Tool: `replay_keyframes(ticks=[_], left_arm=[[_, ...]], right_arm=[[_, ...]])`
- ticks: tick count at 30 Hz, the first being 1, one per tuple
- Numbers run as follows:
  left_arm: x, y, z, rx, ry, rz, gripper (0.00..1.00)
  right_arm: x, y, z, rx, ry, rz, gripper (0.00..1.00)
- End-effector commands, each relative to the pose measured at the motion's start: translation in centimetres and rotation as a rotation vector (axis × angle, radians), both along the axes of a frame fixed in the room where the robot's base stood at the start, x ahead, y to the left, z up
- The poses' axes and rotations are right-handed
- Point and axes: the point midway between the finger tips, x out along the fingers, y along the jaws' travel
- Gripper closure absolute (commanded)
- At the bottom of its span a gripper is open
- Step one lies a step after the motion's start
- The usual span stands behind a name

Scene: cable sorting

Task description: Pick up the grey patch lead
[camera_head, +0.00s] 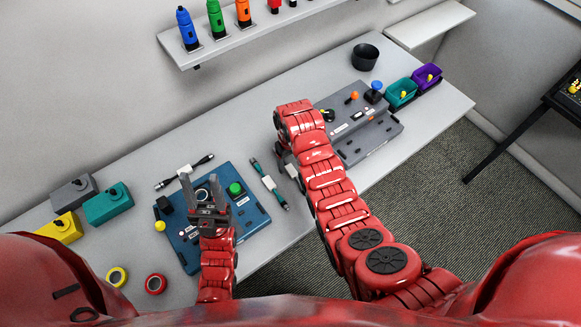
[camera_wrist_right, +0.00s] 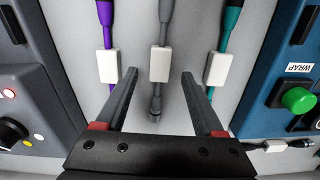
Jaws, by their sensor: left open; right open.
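The grey patch lead (camera_wrist_right: 159,65) lies on the table in the right wrist view, with a white tag near its end. It runs between the two fingers of my right gripper (camera_wrist_right: 158,75), which is open and not closed on it. A purple lead (camera_wrist_right: 106,65) lies left of it and a teal lead (camera_wrist_right: 222,65) right of it, each with a white tag. In the head view my right arm mostly hides this spot; the teal lead (camera_head: 262,174) shows. My left gripper (camera_head: 200,185) is open and empty over the blue panel (camera_head: 252,217).
A grey panel (camera_head: 379,147) lies right of my right arm. A black-ended lead with a white tag (camera_head: 185,172) lies behind the blue panel. Grey, teal (camera_head: 108,205) and yellow boxes stand at left, tape rolls (camera_head: 156,284) in front. Teal and purple bins (camera_head: 427,78) stand at far right.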

Motion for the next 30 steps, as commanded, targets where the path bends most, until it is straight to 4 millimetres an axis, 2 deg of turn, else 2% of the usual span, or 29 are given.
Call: replay_keyframes(ticks=[1,9,18,30], left_arm=[[0.0,0.0,1.1,0.000,0.000,0.000,0.50],[0.0,0.0,1.6,0.000,0.000,0.000,0.50],[0.0,0.0,1.6,0.000,0.000,0.000,0.50],[0.0,0.0,1.6,0.000,0.000,0.000,0.50]], right_arm=[[-0.1,0.0,0.0,-0.001,0.004,0.000,0.30],[0.0,0.0,-2.3,0.000,0.001,-0.001,0.30],[0.1,0.0,-2.6,0.002,-0.003,-0.001,0.30],[0.1,0.0,-2.6,0.001,-0.002,-0.001,1.00]])
